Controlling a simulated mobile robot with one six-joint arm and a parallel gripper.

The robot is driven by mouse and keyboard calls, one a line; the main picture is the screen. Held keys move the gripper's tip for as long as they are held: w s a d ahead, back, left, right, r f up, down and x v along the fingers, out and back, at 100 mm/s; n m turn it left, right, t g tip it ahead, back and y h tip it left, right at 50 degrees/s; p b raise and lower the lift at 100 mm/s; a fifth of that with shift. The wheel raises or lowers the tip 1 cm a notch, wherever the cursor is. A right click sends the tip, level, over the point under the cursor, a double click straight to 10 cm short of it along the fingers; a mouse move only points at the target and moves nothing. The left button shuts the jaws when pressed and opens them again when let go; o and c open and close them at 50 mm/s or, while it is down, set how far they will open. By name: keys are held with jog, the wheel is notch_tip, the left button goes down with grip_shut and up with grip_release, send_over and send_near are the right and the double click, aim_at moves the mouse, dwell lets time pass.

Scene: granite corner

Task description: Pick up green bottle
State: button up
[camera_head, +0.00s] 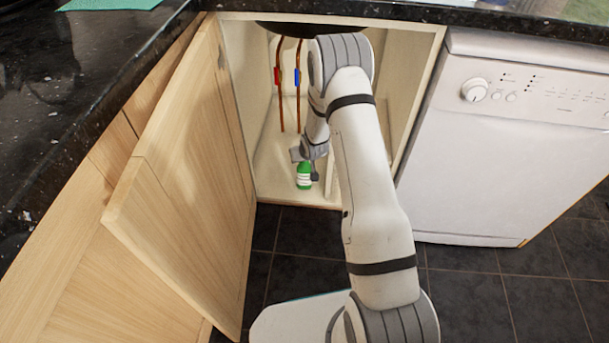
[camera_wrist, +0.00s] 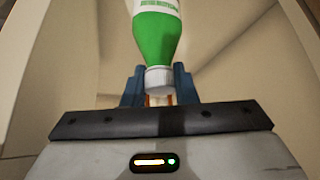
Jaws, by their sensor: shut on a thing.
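The green bottle (camera_head: 304,175) with a white label stands at the front of the open cupboard's floor in the head view. In the wrist view the bottle (camera_wrist: 157,38) shows its green shoulder and a white cap pointing toward the camera. My gripper (camera_head: 308,172) is at the bottle in the head view. In the wrist view my gripper's two blue fingers (camera_wrist: 159,85) lie on either side of the cap and neck. The gripper is shut on the bottle. I cannot tell whether the bottle's base touches the cupboard floor.
The cupboard's wooden door (camera_head: 185,170) stands open on the left. Copper pipes (camera_head: 281,85) with red and blue valves run down inside the cupboard. A white dishwasher (camera_head: 510,140) stands to the right. A dark worktop (camera_head: 60,90) borders the left and top. The dark tiled floor (camera_head: 480,290) in front is clear.

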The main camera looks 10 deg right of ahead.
grip_shut()
jog(key=shift+r, duration=0.1)
dwell(0.3)
